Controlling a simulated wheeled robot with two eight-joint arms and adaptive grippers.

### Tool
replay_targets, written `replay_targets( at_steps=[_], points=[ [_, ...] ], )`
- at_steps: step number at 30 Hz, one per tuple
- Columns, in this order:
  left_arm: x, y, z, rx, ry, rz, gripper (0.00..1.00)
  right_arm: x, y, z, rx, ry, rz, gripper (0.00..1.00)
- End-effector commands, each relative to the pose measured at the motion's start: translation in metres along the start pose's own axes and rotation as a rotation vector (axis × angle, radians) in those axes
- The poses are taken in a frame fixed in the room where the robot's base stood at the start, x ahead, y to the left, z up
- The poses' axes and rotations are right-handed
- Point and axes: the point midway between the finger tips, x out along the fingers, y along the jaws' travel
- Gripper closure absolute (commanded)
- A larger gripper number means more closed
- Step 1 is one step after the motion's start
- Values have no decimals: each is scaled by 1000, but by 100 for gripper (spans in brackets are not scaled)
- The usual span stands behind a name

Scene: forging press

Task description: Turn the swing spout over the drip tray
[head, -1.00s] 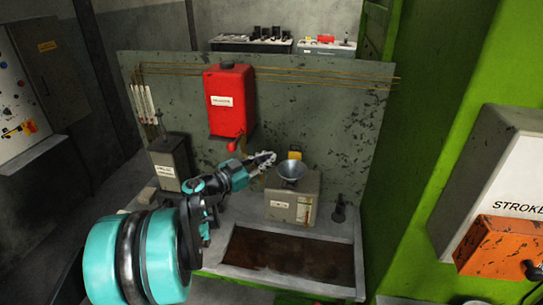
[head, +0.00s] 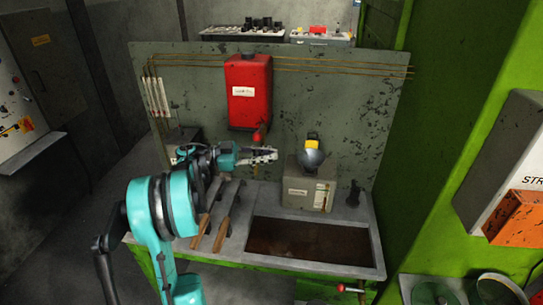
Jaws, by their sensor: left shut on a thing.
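A red tank (head: 248,90) with a white label hangs on the grey-green back panel, with a red knob (head: 259,135) under it. My left gripper (head: 266,155) is just below the tank, left of the metal funnel (head: 311,159), and is shut on the swing spout. The spout is mostly hidden by the jaws, so its exact direction is hard to tell. The drip tray (head: 300,241) is a dark, rust-brown sunken pan at the front of the bench, to the right of and below the gripper. My right gripper is not in view.
The funnel sits at a grey box (head: 309,184) close right of the gripper. Wooden-handled tools (head: 217,212) lie on the bench left of the tray. A small dark fitting (head: 354,193) stands at the bench's right. A green press column (head: 450,100) bounds the right side.

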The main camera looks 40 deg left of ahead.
Motion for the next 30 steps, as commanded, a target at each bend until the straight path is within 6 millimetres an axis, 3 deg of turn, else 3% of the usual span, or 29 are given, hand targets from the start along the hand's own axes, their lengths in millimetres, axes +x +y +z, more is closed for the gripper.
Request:
replay_targets(
  at_steps=[16, 17, 19, 30],
  points=[
    [-2, -3, 0, 0, 4, 19, 100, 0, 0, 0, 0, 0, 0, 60],
    [-1, -3, 0, 0, 4, 19, 81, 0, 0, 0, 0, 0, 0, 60],
    [-1, -3, 0, 0, 4, 19, 63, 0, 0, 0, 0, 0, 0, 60],
    [-3, -2, 0, 0, 4, 19, 63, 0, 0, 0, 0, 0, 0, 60]
  ],
)
